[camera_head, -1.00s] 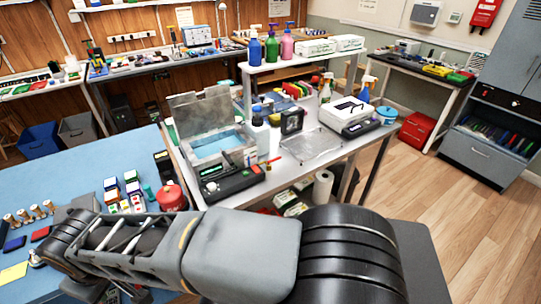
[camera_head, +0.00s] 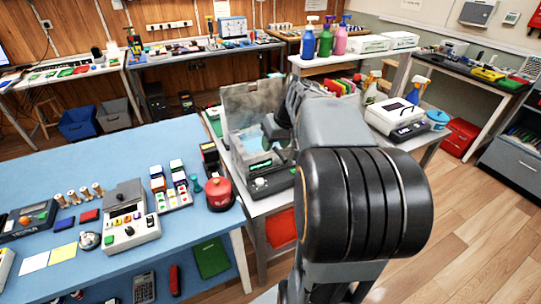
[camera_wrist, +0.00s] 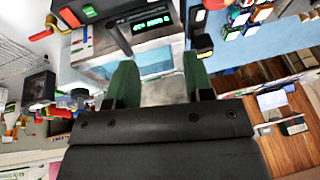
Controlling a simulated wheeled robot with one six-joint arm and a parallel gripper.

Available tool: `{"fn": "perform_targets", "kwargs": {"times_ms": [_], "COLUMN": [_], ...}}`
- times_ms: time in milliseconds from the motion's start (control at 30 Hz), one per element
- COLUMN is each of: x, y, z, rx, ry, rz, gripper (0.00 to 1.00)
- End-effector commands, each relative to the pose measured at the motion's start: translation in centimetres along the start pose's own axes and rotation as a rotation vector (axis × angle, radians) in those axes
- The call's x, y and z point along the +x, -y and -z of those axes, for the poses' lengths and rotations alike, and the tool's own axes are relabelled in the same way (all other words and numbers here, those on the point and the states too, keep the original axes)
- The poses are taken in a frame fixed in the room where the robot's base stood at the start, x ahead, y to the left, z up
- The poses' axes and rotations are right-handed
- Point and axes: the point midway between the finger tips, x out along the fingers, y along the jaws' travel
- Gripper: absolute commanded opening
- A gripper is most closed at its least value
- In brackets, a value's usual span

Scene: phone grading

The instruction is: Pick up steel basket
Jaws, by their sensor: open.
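My gripper (camera_wrist: 157,76) is open, with its two green fingers apart and nothing seen between them. In the wrist view the cleaner tank (camera_wrist: 85,72), with blue liquid, lies beyond and between the fingers. In the head view the same grey cleaner (camera_head: 233,150) stands with its lid up, and my dark wrist hangs over its right side. I cannot make out a steel basket for sure; any basket in the tank is not clear. A pale wire mesh piece (camera_wrist: 12,52) shows at the left edge of the wrist view.
The raised cleaner lid (camera_head: 250,103) stands close behind my wrist. A white device (camera_head: 396,115) stands right of my arm. My arm hides much of the middle table.

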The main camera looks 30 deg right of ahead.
Motion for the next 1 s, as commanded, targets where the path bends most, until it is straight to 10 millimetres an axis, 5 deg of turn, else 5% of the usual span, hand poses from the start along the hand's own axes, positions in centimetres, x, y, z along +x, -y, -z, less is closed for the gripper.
{"fn": "perform_targets", "kwargs": {"times_ms": [100,267,600,1000], "x": [-0.3,0.3,5.9,8.9], "y": [-4.7,-7.5,-7.6,-7.5], "z": [1.4,2.1,2.6,2.8], "rx": [0.029,0.035,0.033,0.033], "ry": [-0.031,-0.055,-0.059,-0.057], "rz": [0.017,0.029,0.031,0.031], "gripper": [0.48,0.48,0.48,0.48]}}
